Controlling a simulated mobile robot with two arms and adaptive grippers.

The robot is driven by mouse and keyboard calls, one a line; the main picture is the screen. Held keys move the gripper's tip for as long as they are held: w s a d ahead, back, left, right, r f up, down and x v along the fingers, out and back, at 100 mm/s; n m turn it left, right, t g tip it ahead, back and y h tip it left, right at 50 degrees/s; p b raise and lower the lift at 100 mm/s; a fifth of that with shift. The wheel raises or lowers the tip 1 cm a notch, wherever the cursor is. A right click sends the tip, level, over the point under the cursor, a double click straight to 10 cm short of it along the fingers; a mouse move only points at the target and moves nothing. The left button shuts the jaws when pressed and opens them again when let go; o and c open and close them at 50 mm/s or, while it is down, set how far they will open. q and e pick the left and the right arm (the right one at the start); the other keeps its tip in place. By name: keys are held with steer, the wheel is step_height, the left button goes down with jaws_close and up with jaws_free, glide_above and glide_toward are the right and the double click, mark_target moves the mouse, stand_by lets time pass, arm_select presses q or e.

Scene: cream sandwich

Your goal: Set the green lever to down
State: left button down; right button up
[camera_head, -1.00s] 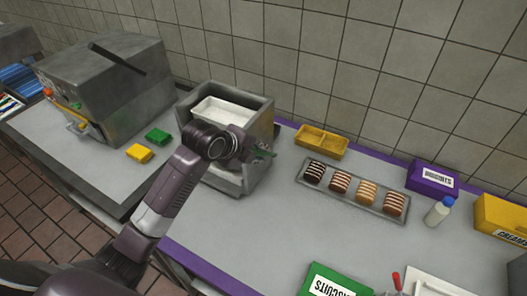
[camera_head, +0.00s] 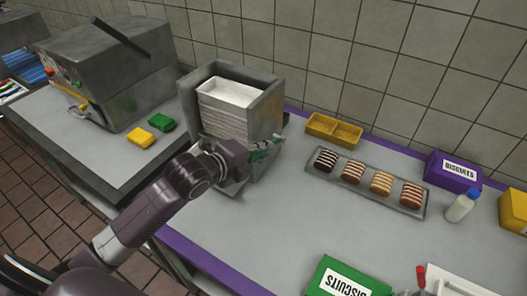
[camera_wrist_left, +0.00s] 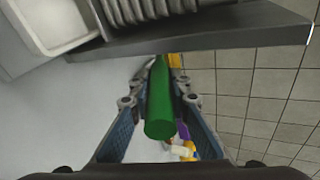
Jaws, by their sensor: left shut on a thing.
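The green lever (camera_wrist_left: 160,105) is a smooth green rod that fills the middle of the left wrist view. In the head view only a little of it shows at the right side of a grey metal dispenser (camera_head: 268,110). The dispenser holds a stack of white trays (camera_head: 228,92). My left gripper (camera_head: 268,148) is at that side of the dispenser, shut on the green lever. In the left wrist view its fingers (camera_wrist_left: 160,92) lie on either side of the rod. My right gripper is not in view.
Right of the dispenser are a yellow divided tray (camera_head: 333,131), a grey tray of biscuits (camera_head: 338,180), a purple box (camera_head: 452,170) and a bottle (camera_head: 461,206). A green box (camera_head: 345,278) is at the front. The counter between is clear. A grey machine (camera_head: 95,65) stands left.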

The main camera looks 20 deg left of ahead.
arm_select(q)
steer(key=c, duration=1.8)
jaws_free()
steer(key=shift+a, duration=0.1)
steer(key=v, duration=1.2)
